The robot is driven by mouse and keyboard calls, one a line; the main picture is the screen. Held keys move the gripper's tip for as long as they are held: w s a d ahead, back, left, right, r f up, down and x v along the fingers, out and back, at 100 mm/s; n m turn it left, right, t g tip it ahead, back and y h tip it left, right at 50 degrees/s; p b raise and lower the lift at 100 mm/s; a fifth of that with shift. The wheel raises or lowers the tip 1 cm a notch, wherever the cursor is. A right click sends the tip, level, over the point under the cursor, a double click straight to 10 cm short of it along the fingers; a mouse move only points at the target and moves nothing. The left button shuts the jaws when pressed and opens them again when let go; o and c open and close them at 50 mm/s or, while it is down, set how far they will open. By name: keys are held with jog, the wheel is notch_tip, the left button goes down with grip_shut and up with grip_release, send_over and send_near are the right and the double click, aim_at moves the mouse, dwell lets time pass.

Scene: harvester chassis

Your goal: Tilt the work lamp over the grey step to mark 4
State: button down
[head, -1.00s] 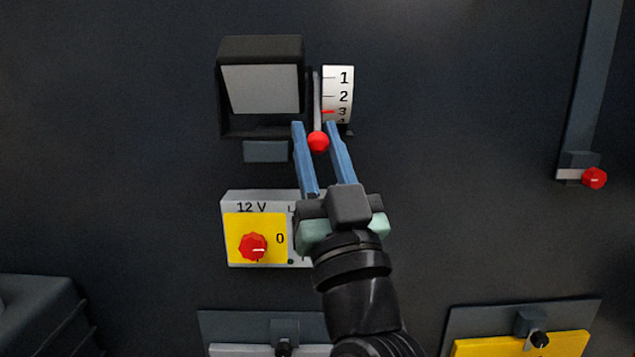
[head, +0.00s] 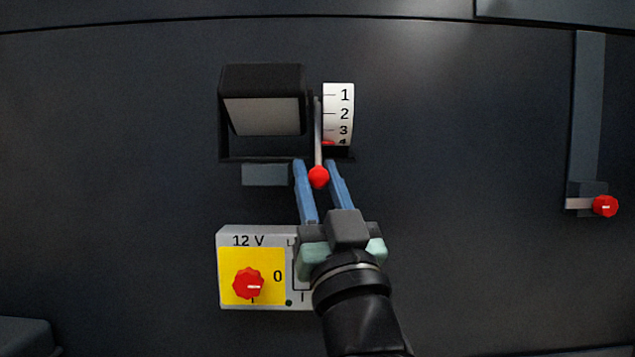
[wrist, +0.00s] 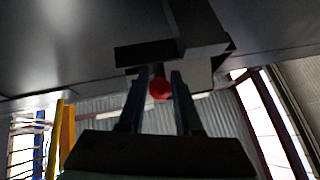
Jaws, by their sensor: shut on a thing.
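The work lamp (head: 262,80) is a black box-shaped housing on the dark wall, its pale face (head: 263,116) tilted downward. A lever with a red ball knob (head: 318,177) hangs at its right side. The white scale (head: 338,105) beside it is numbered 1 to 4. My gripper (head: 315,165) is shut on the knob, one blue finger on each side. The wrist view also shows the knob (wrist: 159,88) between the fingers. I cannot make out the grey step.
A 12 V box (head: 228,235) with a yellow plate and red rotary knob (head: 248,284) is below the lamp, partly behind my gripper. A small grey plate (head: 265,174) is under the lamp. A grey bar (head: 588,110) with a red knob (head: 605,206) is at the right.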

jog(key=shift+w+f, duration=0.15)
jog(key=shift+w, duration=0.05)
jog(key=c, duration=0.6)
grip_release()
jog(key=shift+w+d, duration=0.1)
jog(key=b+v, duration=0.2)
jog(key=v, duration=1.1)
